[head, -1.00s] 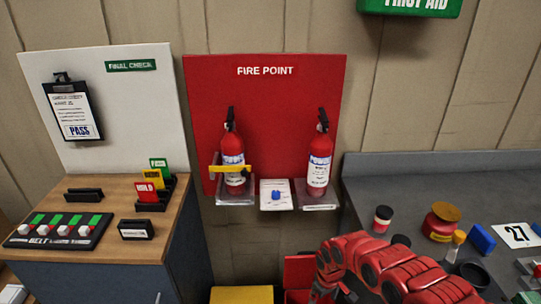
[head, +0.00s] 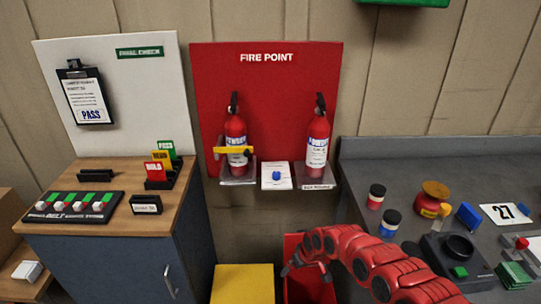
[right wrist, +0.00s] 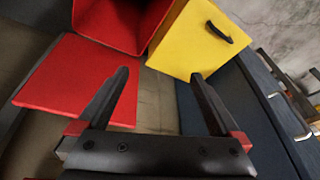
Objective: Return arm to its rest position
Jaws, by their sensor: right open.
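My right arm (head: 365,262) reaches in from the lower right of the head view. Its gripper (head: 305,270) is over the red bin (head: 293,246) on the floor below the red fire point board (head: 266,90). In the right wrist view the gripper (right wrist: 160,76) is open, with nothing between its two dark fingers. The open red bin (right wrist: 118,22) and a yellow box (right wrist: 198,42) lie beyond the fingertips there. My left gripper is not in view.
Two extinguishers (head: 235,140) (head: 317,142) stand on the board's brackets. A grey bench (head: 400,160) with jars and small items is at right. A wooden-topped cabinet (head: 110,225) with a card rack is at left. A yellow box (head: 242,283) stands beside the bin.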

